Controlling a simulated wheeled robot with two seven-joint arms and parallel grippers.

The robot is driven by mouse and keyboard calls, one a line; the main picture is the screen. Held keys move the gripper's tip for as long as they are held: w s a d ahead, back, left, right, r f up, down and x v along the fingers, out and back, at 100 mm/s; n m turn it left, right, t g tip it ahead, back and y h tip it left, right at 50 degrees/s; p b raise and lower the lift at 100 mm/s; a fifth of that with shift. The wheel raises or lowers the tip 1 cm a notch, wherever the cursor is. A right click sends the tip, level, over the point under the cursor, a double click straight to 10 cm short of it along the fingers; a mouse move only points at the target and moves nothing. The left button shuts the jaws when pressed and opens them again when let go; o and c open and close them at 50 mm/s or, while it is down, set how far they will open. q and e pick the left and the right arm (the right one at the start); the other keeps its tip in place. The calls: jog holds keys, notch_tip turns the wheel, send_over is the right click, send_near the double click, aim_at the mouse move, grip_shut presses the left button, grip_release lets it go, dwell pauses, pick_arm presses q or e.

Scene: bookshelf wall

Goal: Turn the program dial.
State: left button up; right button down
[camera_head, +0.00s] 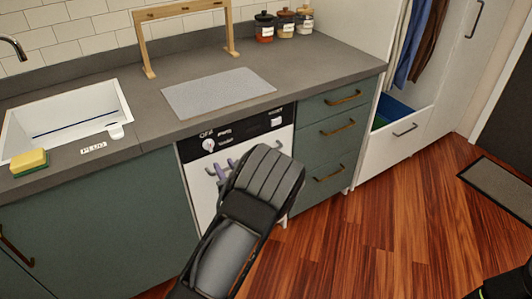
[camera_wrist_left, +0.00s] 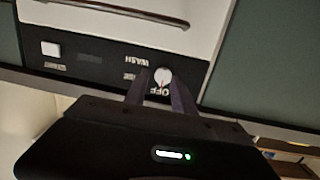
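The program dial (camera_head: 209,145) is a small white knob on the black control panel (camera_head: 234,132) of the white appliance under the counter. In the left wrist view the dial appears between the two fingertips (camera_wrist_left: 160,92); contact cannot be made out. My right gripper's fingers are not in view.
A white button (camera_head: 276,121) sits at the panel's right end. Green drawers (camera_head: 335,125) with brass handles stand to the right. Above is the grey counter (camera_head: 145,135) with a sink (camera_head: 70,115), a sponge (camera_head: 29,162) and a grey mat (camera_head: 217,92).

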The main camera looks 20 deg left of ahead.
aim_at(211, 145)
pick_arm(q)
jog(key=r, duration=0.1)
jog(key=r+y, duration=0.1)
jog(key=r+n, duration=0.1)
jog(key=shift+s+y, duration=0.25)
jog(key=shift+y, duration=0.15)
jog(key=shift+a, duration=0.15)
jog(key=x, duration=0.7)
jog(key=shift+w+a+f+p, duration=0.15)
jog(key=shift+w+a+p, duration=0.05)
jog(key=shift+a+p, duration=0.15)
jog(key=shift+c, duration=0.5)
grip_shut()
